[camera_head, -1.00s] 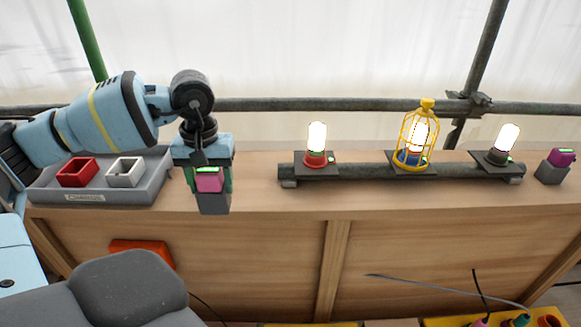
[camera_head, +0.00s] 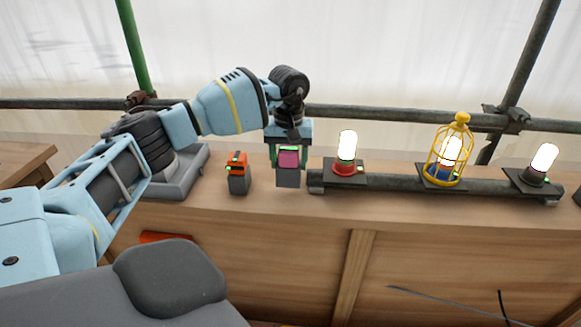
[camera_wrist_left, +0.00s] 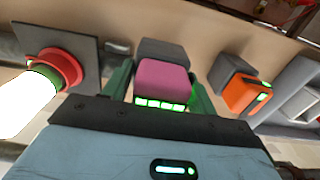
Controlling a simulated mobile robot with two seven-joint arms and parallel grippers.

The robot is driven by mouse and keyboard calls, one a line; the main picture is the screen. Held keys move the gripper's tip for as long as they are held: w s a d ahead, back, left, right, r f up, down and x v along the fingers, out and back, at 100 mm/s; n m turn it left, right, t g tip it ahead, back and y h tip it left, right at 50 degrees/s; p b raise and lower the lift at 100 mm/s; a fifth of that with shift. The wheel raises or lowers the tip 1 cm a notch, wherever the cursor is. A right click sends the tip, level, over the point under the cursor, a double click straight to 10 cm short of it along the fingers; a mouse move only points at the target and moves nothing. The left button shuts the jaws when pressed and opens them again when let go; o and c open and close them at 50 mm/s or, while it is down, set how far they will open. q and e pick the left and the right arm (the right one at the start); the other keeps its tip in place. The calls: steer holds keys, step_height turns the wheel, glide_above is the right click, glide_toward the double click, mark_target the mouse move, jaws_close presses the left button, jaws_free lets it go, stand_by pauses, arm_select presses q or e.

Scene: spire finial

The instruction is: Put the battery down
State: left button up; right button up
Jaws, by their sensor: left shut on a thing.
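A battery (camera_head: 289,160) with a pink top and a grey lower part is between the fingers of my left gripper (camera_head: 290,153). It is upright on or just above the bench top, left of the red-based lamp; I cannot tell whether it touches. In the left wrist view the pink top of the battery (camera_wrist_left: 163,80) sits between the green fingers of the left gripper (camera_wrist_left: 162,85), with a row of green lights on its near edge. My right gripper is not in view.
An orange and grey battery (camera_head: 237,172) stands just left of the held one. A red-based lamp (camera_head: 345,167), a caged lamp (camera_head: 450,160) and a dark-based lamp (camera_head: 540,168) are lit on a pipe (camera_head: 400,183). A grey tray (camera_head: 180,187) is partly behind my arm.

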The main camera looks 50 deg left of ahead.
mark_target(291, 170)
arm_select(q)
steer(key=shift+w+f, duration=0.15)
steer(key=shift+w, duration=0.2)
steer(key=shift+f, duration=1.6)
steer(key=shift+f, duration=0.15)
steer(key=o, duration=1.1)
steer(key=shift+o, duration=0.2)
